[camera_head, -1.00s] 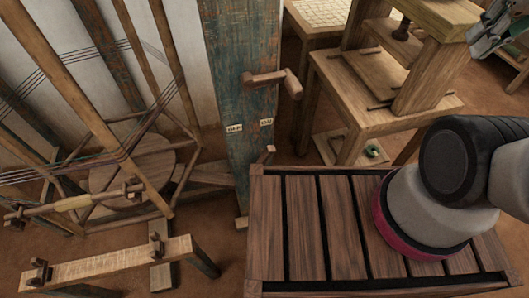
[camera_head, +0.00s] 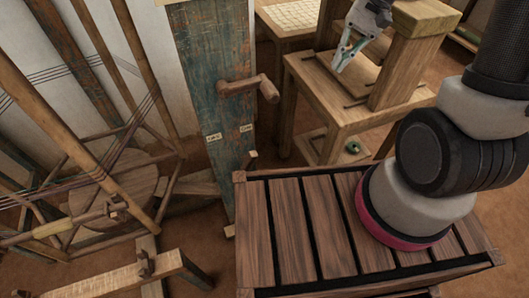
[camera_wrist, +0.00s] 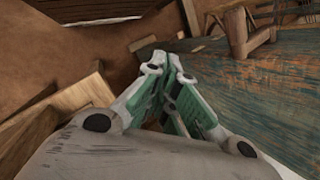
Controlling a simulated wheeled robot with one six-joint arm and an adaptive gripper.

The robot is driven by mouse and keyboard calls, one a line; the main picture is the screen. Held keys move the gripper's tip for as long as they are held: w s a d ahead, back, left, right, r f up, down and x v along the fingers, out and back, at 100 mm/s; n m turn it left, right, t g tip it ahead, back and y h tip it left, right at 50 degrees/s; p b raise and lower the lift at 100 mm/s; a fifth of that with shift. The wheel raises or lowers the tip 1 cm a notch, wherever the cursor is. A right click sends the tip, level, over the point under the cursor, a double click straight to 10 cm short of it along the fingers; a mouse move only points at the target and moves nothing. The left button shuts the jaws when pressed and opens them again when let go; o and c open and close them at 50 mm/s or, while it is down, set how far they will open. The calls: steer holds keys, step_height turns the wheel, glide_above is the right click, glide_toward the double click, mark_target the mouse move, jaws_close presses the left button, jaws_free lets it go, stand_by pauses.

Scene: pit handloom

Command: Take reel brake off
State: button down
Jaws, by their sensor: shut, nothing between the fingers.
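A weathered blue-green post (camera_head: 213,75) stands left of centre in the head view. A wooden crank handle (camera_head: 245,85) sticks out of its face. Lower down are two small pale labels, a left one (camera_head: 213,137) and a right one (camera_head: 246,128), their lettering too small to read surely. A short wooden lever (camera_head: 252,156) shows just below the right label; I cannot tell surely that it is the reel brake. My gripper (camera_head: 341,66) is shut and empty, right of the post and apart from it. In the wrist view its fingers (camera_wrist: 168,62) meet, with the blue-green post (camera_wrist: 265,95) at right.
A wooden bench (camera_head: 340,100) with a thick upright stands behind my gripper. A reel frame (camera_head: 120,185) with strung threads fills the left. A low wooden rail (camera_head: 110,280) is at the lower left. My slatted deck is in front. Free space lies between gripper and post.

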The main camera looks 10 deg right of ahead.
mark_target(253, 153)
steer(key=w+a+f+m+g+y, duration=0.1)
steer(key=a+f, duration=0.4)
steer(key=f, duration=0.8)
steer(key=w+a+f+m+g+y, duration=0.1)
steer(key=a+f+m+y, duration=0.3)
steer(key=f, duration=1)
steer(key=a+m, duration=0.2)
steer(key=shift+f+m+g, duration=0.3)
steer(key=shift+a, duration=0.1)
steer(key=x, duration=1)
steer(key=shift+s+r, duration=0.1)
steer(key=shift+r, duration=0.05)
steer(key=shift+h, duration=0.5)
steer(key=shift+s+a+r, duration=0.2)
steer(key=shift+a+r, duration=0.15)
steer(key=shift+a, duration=0.3)
steer(key=shift+s+a+r, duration=0.15)
steer(key=shift+a+r, duration=0.15)
steer(key=shift+a, duration=0.3)
steer(key=shift+s+a+r, duration=0.2)
steer(key=shift+a+r, duration=0.15)
steer(key=shift+a, duration=0.3)
